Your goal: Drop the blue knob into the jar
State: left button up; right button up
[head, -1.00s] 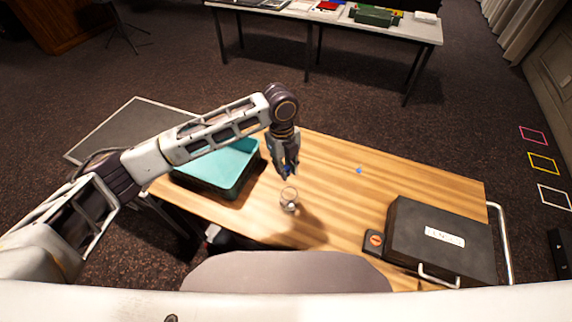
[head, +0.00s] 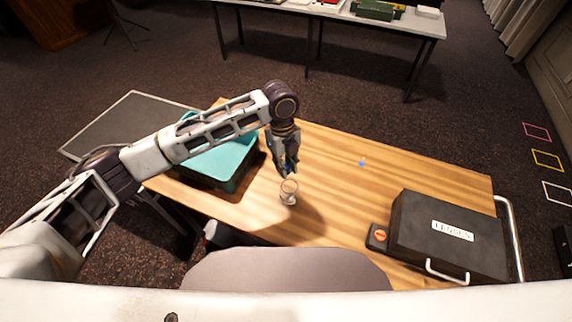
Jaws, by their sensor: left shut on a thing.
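A small clear glass jar (head: 289,192) stands upright on the wooden desk, near the middle of the head view. My left gripper (head: 287,171) points down just above and behind the jar's rim. It is shut on a small blue knob (head: 287,168), which is mostly hidden by the fingers. Another small blue piece (head: 361,163) lies on the bare desk to the right. My right gripper is not in view.
A black labelled case (head: 450,235) and a small dark box with an orange mark (head: 377,237) stand at the right. The desk (head: 330,200) between is clear.

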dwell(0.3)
pick_arm(q)
jog(key=o, duration=0.9)
jog(key=shift+c, duration=0.2)
notch_tip(320, 180, up, 12)
jog(key=w, duration=0.1)
jog(key=shift+a, duration=0.4)
jog(key=shift+f, duration=0.15)
dwell(0.6)
